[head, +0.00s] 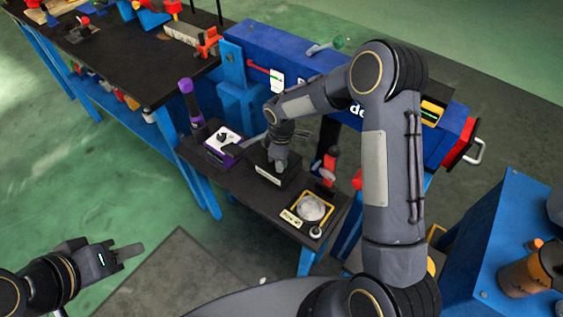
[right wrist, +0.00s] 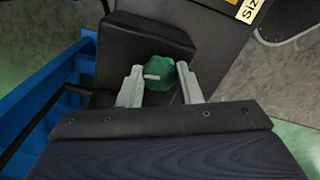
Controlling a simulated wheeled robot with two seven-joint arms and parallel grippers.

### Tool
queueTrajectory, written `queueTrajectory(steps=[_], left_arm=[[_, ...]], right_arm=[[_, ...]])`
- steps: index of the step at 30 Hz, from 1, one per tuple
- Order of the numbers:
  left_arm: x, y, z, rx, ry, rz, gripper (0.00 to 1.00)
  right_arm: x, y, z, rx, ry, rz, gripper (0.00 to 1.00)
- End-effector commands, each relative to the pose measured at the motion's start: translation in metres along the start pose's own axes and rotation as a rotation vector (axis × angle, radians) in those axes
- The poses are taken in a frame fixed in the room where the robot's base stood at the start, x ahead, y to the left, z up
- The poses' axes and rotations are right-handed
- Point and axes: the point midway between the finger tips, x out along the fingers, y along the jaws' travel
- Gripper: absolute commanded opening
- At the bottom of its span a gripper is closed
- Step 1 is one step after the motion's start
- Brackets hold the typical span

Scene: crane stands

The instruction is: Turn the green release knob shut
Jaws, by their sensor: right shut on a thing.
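The green release knob (right wrist: 160,73) shows in the right wrist view on a black block (right wrist: 125,38), with a pale bar mark across its face. My right gripper (right wrist: 160,82) has one finger on each side of the knob and is shut on it. In the head view the right gripper (head: 280,155) reaches down over the black box on the low dark bench, and mostly hides the knob there. My left gripper (head: 128,252) is at the lower left, empty, over the floor, far from the bench; its finger gap is not clear.
Beside the black box stand a white-topped purple box (head: 222,144), a purple-capped cylinder (head: 189,95) and a yellow-framed round dish (head: 311,208). A blue table (head: 515,235) is at right. Floor at lower left is clear.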

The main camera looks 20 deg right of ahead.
Motion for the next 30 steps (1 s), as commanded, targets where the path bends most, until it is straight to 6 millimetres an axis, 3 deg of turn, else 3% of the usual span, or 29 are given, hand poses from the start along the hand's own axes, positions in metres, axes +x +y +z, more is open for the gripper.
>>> queueTrajectory(steps=[10,26,27,30], left_arm=[[0.0075,-0.0035,0.0038,0.000,0.000,0.000,0.36],[0.0080,-0.0037,0.0040,0.000,0.000,0.000,0.36],[0.0080,-0.0037,0.0040,0.000,0.000,0.000,0.36],[0.0080,-0.0037,0.0040,0.000,0.000,0.000,0.36]], right_arm=[[-0.0006,0.0004,-0.0008,0.135,0.002,0.002,0.09],[-0.0013,0.0006,-0.0008,0.159,0.003,0.002,0.09],[-0.0013,0.0006,-0.0008,0.159,0.003,0.002,0.35],[-0.0011,0.0005,-0.0006,0.158,0.002,0.001,0.49]])
